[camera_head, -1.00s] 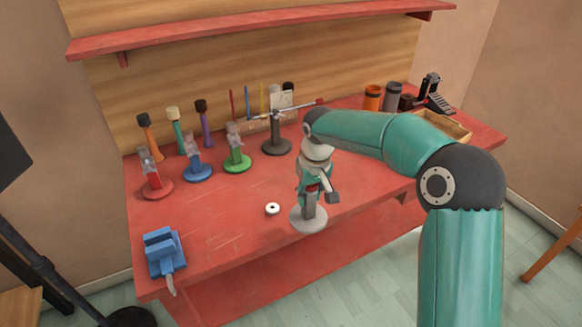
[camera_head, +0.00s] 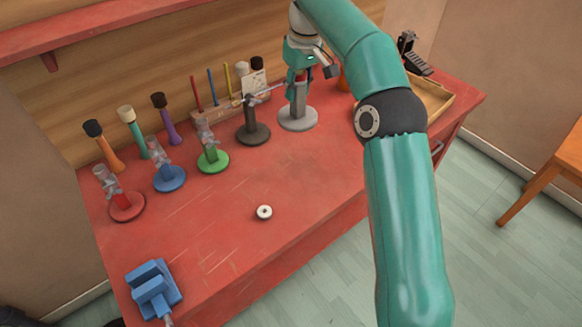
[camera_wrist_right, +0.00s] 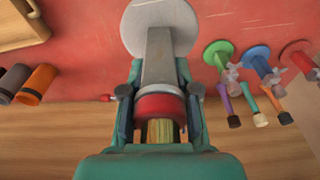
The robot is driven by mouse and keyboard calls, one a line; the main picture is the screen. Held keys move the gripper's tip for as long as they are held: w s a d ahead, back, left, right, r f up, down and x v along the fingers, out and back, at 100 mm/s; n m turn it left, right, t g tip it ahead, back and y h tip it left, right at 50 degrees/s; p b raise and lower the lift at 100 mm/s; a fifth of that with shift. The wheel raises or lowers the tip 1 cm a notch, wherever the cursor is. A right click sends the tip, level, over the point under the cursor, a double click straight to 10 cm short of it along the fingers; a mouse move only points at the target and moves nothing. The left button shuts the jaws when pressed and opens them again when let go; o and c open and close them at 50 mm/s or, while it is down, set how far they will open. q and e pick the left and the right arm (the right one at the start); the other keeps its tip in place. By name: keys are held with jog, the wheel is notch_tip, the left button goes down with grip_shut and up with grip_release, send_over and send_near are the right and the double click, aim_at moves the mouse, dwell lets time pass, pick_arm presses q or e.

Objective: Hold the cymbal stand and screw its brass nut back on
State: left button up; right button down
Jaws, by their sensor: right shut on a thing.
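A grey stand with a round base (camera_head: 298,119) and an upright square post is at the back right of the red bench. In the right wrist view its grey post (camera_wrist_right: 160,60) carries a red collar (camera_wrist_right: 160,107), with a ridged yellowish part (camera_wrist_right: 162,131) beyond it. My right gripper (camera_head: 300,76) is shut around this upper part. I cannot tell whether the base touches the bench. A small pale ring with a dark centre (camera_head: 264,212) lies alone on the bench; I cannot tell whether it is the brass nut. My left gripper is out of view.
Red (camera_head: 127,206), blue (camera_head: 169,179), green (camera_head: 213,162) and dark (camera_head: 253,134) stands line the bench's left and back, with handled tools behind. A blue vise (camera_head: 153,290) sits front left. A wooden tray (camera_head: 434,101) is at right. The front middle is mostly clear.

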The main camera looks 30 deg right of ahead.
aim_at(295, 113)
jog(key=shift+w+a, duration=0.1)
jog(key=shift+a, duration=0.15)
jog(key=shift+f, duration=0.2)
notch_tip(295, 113, down, 7)
jog(key=b, duration=0.2)
jog(key=shift+b, duration=0.35)
notch_tip(295, 113, down, 8)
jog(key=shift+f, duration=0.1)
jog(key=shift+f, duration=2.15)
jog(key=shift+f, duration=0.1)
